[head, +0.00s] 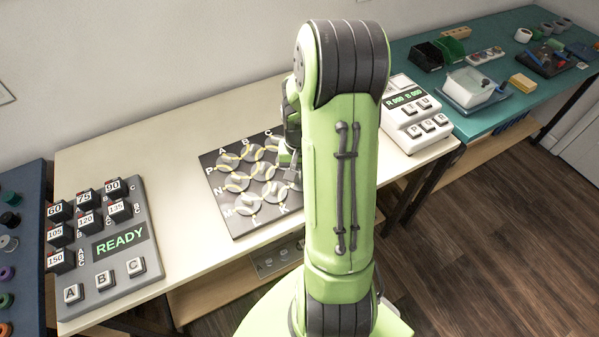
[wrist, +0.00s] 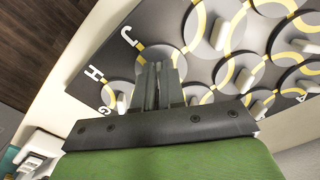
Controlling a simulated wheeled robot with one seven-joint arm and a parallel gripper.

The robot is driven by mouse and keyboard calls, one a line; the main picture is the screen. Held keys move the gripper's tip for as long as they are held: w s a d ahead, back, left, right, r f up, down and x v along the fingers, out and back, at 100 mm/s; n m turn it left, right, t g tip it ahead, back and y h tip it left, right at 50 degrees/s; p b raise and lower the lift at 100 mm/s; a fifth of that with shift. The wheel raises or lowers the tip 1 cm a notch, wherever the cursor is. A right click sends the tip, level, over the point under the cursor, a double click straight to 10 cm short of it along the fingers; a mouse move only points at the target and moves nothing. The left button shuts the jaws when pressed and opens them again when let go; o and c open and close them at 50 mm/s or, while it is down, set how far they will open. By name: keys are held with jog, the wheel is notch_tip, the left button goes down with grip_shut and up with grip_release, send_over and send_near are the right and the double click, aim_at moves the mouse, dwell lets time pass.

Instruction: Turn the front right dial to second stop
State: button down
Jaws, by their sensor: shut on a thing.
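The dark board (head: 215,205) lies on the cream table and carries several round grey dials with pale handles and yellow curved lines. My gripper (head: 292,172) is at the board's right side, and my arm covers much of that side. In the wrist view my gripper's fingers (wrist: 160,70) are shut over the front right dial (wrist: 183,66), the disc nearest the letter J. Its handle is hidden between the fingers, so its exact angle cannot be told. A yellow line touches the disc beside J. Letters H and G stand along the same edge.
A grey panel (head: 107,277) with several number blocks, a READY display (head: 120,242) and A, B, C buttons is at left. A white keypad device (head: 415,115) stands right of my arm. A teal table (head: 480,122) with bins and parts is at far right.

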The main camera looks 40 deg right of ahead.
jog(key=n, duration=0.3)
jog(key=shift+s+d+n, duration=0.1)
jog(key=shift+n, duration=0.2)
jog(key=n, duration=0.3)
jog(key=shift+d+n+p, duration=0.1)
jog(key=shift+n+p, duration=0.2)
jog(key=n, duration=0.4)
jog(key=shift+d, duration=0.15)
jog(key=shift+d+n, duration=0.1)
jog(key=shift+n, duration=1.8)
jog(key=c, duration=1.2)
grip_release()
